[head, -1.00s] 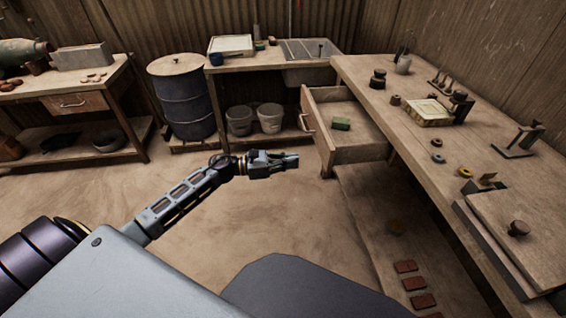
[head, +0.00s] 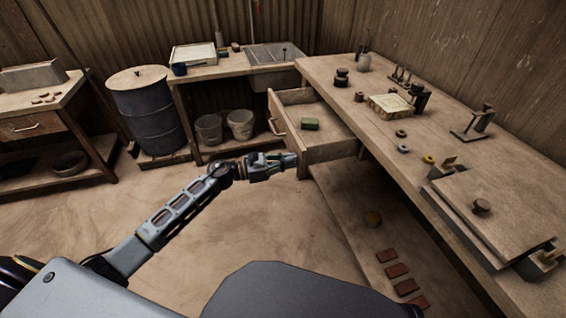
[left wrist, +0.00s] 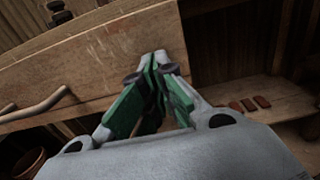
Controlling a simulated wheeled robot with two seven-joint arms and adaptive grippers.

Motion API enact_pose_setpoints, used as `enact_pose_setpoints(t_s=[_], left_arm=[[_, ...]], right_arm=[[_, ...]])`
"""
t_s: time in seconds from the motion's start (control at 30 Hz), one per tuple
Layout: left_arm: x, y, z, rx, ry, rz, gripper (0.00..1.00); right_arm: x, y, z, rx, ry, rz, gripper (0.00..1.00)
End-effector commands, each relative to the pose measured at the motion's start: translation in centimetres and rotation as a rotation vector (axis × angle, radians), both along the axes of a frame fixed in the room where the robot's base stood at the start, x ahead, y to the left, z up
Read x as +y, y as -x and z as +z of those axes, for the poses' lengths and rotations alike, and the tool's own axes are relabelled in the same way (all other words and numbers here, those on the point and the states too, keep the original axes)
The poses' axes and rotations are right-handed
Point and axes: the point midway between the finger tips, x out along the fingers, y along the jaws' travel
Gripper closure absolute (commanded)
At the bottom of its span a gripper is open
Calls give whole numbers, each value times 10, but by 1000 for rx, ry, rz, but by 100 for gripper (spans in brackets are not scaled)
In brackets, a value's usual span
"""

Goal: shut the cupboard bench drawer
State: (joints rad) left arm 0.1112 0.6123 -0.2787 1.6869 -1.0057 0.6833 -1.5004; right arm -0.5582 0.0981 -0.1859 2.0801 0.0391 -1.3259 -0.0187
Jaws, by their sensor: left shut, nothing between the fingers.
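The cupboard bench drawer (head: 330,151) is pulled out from the bench, and a green block (head: 309,124) lies inside it. Its wooden front also shows in the left wrist view (left wrist: 95,65), with the curved handle (left wrist: 35,106) at the left. My left gripper (head: 293,160) is shut and empty. Its fingertips are at the drawer front, near the end away from the handle. In the left wrist view the closed fingers (left wrist: 155,62) overlap the front's lower right part. I cannot tell whether they touch it. My right gripper is not in view.
The bench top (head: 340,80) holds small tools, rings and a tile press. Red tiles (head: 397,270) lie on its low shelf. A sink table with buckets (head: 240,124) below and a blue drum (head: 150,115) stand at the back. The floor left of the drawer is clear.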

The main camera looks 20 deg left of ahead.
Motion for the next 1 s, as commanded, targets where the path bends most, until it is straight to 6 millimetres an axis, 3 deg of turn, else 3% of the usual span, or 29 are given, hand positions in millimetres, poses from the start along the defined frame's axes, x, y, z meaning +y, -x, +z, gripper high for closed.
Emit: enact_pose_setpoints(t_s=[0.63, 1.0], left_arm=[[-5, -4, 0, 0, 0, -1, 100], [-36, -25, 0, -3, 1, -1, 100]], right_arm=[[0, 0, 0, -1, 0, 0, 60], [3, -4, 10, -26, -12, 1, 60]])
